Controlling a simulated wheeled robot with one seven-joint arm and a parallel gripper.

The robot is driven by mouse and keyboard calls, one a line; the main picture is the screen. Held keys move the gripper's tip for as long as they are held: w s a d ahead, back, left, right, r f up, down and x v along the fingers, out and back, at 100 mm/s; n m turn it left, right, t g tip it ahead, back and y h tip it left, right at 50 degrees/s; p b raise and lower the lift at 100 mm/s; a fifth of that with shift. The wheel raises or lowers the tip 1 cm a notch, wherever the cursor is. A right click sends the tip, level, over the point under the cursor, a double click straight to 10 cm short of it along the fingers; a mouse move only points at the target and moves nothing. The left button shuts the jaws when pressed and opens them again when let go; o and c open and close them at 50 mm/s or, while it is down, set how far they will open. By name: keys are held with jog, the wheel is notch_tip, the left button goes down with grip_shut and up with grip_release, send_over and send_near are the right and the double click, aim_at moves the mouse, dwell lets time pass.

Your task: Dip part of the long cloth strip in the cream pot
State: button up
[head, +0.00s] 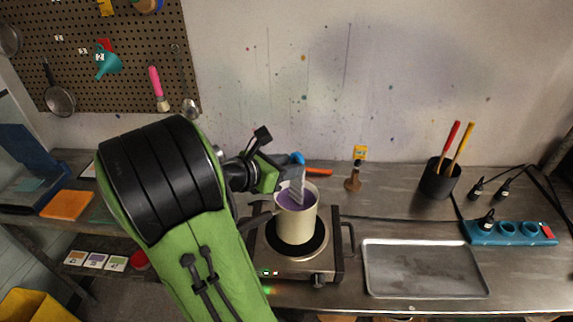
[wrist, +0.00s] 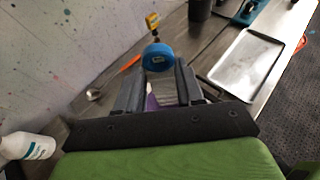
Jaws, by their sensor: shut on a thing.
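The cream pot (head: 297,228) stands upright on a hot plate and holds purple liquid. My gripper (wrist: 158,75) is above the pot, shut on the long cloth strip's blue round top piece (wrist: 158,57), which carries a small label. This blue piece also shows in the head view (head: 297,158). The pale grey, striped cloth strip (head: 298,187) hangs down into the pot's mouth. Its lower end is hidden by the rim, so how deep it reaches cannot be told. In the wrist view, purple shows between the fingers.
The hot plate (head: 327,270) has a small green light. A yellow-tagged brush (head: 355,178) stands behind. A white bottle (wrist: 27,146) shows in the wrist view.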

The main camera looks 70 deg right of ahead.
jog(key=shift+s+d+p, duration=0.2)
jog(key=shift+d+p, duration=0.1)
jog(key=shift+p, duration=2.75)
jog(key=r+p, duration=0.1)
jog(key=a+r+p, duration=0.1)
jog(key=r+p, duration=0.1)
jog(key=shift+w+a+p, duration=0.2)
jog(key=shift+w+p, duration=0.15)
jog(key=shift+w, duration=0.05)
jog(key=shift+r+p, duration=0.3)
jog(key=shift+r, duration=1.85)
